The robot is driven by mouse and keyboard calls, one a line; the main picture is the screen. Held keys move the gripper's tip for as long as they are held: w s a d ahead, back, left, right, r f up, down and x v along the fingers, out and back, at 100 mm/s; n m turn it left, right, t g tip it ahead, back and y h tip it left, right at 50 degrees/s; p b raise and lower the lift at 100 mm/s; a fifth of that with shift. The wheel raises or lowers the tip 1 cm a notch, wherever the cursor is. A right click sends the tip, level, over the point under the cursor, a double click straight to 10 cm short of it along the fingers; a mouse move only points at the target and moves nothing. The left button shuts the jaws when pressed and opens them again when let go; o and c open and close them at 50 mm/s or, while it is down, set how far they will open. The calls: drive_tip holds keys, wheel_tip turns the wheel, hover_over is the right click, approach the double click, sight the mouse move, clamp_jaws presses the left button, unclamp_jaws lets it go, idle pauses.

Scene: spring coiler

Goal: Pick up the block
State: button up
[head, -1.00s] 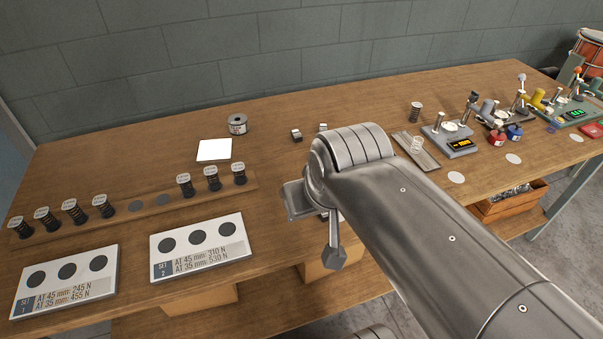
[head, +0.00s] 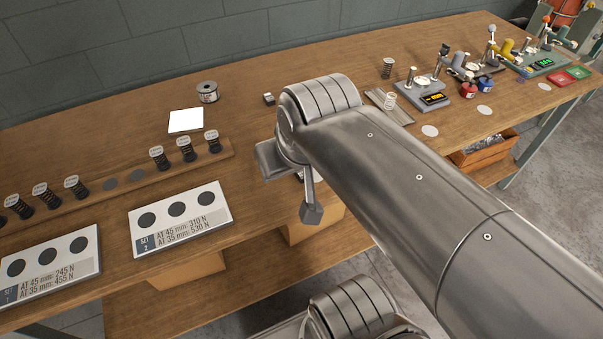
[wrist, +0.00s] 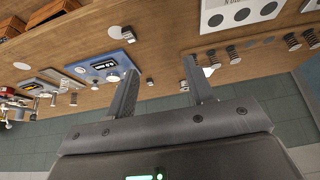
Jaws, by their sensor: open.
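A small pale-topped block (head: 268,99) lies on the wooden bench just left of my arm's bend in the head view. My arm hides the bench to its right.
A wire spool (head: 207,92) and a white square (head: 186,121) lie left of the block. A spring rack (head: 125,180) and two label cards, one marked set 2 (head: 180,215), are at the left.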

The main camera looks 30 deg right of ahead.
drive_tip(key=o, duration=0.4)
drive_tip(key=n+g+h, duration=0.5)
drive_tip(key=n+h, duration=0.8)
drive_tip(key=n, duration=0.5)
approach(296, 179)
drive_tip(key=shift+s+a+r, duration=0.5)
drive_tip(key=shift+a+r, duration=0.05)
drive_tip(key=shift+r, duration=0.25)
drive_tip(key=shift+w+f+n, duration=0.1)
drive_tip(key=shift+n, duration=0.2)
drive_tip(key=shift+h, duration=0.3)
drive_tip(key=x, duration=0.5)
drive_tip(key=shift+w+d, duration=0.1)
drive_tip(key=shift+w+r+x, duration=0.1)
drive_tip(key=shift+x, duration=0.8)
drive_tip(key=shift+w+r+x, duration=0.1)
drive_tip(key=shift+r+x, duration=0.05)
drive_tip(key=shift+x, duration=0.75)
drive_tip(key=shift+w+r+x, duration=0.1)
drive_tip(key=shift+x, duration=0.85)
